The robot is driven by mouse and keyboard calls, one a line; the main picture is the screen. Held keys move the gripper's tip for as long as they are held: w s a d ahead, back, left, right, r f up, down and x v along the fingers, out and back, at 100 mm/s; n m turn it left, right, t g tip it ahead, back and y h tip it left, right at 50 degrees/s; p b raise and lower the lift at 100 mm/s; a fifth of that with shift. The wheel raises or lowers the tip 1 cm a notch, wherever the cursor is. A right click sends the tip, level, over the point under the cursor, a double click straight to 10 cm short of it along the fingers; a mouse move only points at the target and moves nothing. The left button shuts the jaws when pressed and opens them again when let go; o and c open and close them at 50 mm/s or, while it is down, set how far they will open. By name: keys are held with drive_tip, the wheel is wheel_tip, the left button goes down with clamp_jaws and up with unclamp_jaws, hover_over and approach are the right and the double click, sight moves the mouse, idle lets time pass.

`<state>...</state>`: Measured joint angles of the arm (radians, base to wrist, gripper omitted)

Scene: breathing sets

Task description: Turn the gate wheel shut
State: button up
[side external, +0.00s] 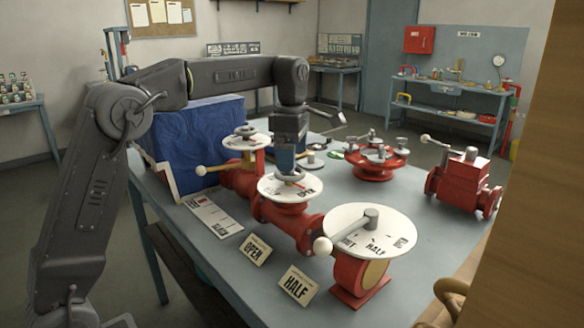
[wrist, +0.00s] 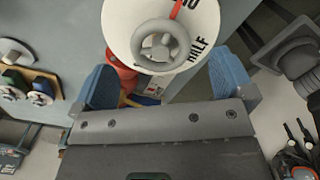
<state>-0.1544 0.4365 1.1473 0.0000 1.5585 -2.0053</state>
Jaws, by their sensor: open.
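A small grey handwheel, which I take as the gate wheel (wrist: 160,44), sits at the middle of a round white dial (side external: 268,190) on the middle red valve. In the wrist view a red pointer runs up from the wheel to the dial's upper edge, cut by the frame. "HALF" is printed on the dial's right side. My gripper (side external: 287,163) hangs just above this dial, pointing down, and hides part of the wheel in the side view. In the wrist view its blue fingers (wrist: 165,84) are wide apart with nothing between them. I see no contact with the wheel.
In front stands a larger dial (side external: 370,230) with a grey hub and a white-ball lever. Behind is another dialled valve (side external: 246,141) with a yellow lever. Cards "OPEN" (side external: 254,249) and "HALF" (side external: 297,285) stand at the front. Red valves (side external: 465,180) occupy the table's right.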

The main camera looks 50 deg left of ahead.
drive_tip(key=shift+f, duration=1.8)
drive_tip(key=shift+c, duration=0.4)
drive_tip(key=c, duration=0.8)
drive_tip(key=shift+c, duration=0.2)
